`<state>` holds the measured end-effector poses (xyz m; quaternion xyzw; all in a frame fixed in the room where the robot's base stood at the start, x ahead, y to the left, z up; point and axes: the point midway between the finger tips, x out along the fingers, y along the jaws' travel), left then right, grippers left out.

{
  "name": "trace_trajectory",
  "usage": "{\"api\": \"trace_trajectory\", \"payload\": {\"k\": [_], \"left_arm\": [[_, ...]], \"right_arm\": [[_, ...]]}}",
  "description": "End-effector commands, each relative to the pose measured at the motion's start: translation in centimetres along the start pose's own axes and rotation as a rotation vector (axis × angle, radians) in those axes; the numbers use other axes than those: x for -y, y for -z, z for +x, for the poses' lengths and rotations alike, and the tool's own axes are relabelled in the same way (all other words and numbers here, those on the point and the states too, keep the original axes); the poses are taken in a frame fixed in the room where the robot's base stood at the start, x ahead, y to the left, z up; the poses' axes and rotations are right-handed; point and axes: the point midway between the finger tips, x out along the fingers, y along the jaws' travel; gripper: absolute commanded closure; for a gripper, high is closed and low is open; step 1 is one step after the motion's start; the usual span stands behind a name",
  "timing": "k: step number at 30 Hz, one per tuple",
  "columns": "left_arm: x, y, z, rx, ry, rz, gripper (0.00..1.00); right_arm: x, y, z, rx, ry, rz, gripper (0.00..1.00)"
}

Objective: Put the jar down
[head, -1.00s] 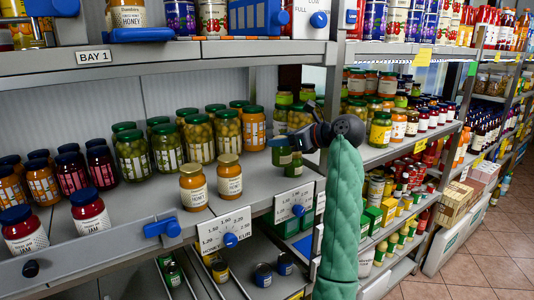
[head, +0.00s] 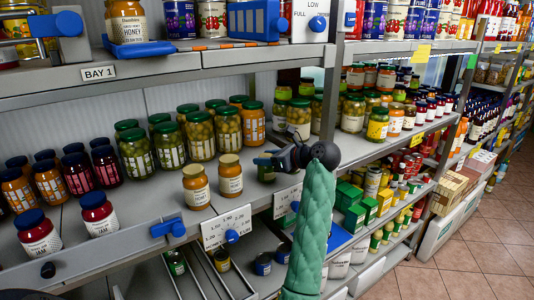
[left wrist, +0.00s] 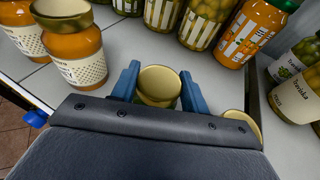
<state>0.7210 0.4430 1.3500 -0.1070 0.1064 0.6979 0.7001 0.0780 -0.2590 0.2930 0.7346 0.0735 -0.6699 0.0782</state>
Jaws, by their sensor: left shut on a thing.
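My left gripper (head: 262,161) is over the front of the middle shelf, right of two gold-lidded orange jars (head: 229,179). In the left wrist view its blue fingers (left wrist: 158,90) are shut on a jar with a gold lid (left wrist: 160,82). Only the lid and a little of the body show; the gripper hides the rest. In the head view I cannot make out the held jar clearly, nor whether its base touches the shelf (head: 150,214). The gold-lidded orange jars also stand to the left in the left wrist view (left wrist: 72,48). My right gripper is not in view.
Green-lidded jars (head: 200,137) stand behind the gripper and orange ones (head: 253,125) beside them. Another gold lid (left wrist: 243,122) shows partly behind the gripper's right edge. Pickle jars (left wrist: 300,92) stand to the right. Bare shelf lies left of the gold-lidded pair.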

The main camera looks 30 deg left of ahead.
Motion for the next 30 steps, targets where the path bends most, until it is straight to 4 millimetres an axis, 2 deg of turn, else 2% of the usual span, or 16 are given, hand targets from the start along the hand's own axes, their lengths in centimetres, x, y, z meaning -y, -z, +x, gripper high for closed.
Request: {"api": "trace_trajectory", "payload": {"k": [14,15,18,30], "left_arm": [[-0.02,0.47,0.14,0.000,0.000,-0.002,0.93],[-0.02,0.41,0.13,-0.001,-0.001,-0.001,0.51],[-0.02,0.38,0.12,0.000,-0.001,-0.001,0.33],[-0.02,-0.05,0.00,0.001,-0.001,0.000,0.33]], "right_arm": [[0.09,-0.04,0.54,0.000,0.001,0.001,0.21],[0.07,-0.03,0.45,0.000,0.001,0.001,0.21],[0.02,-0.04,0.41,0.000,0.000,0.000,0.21],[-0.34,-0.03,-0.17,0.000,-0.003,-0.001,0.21]]}}
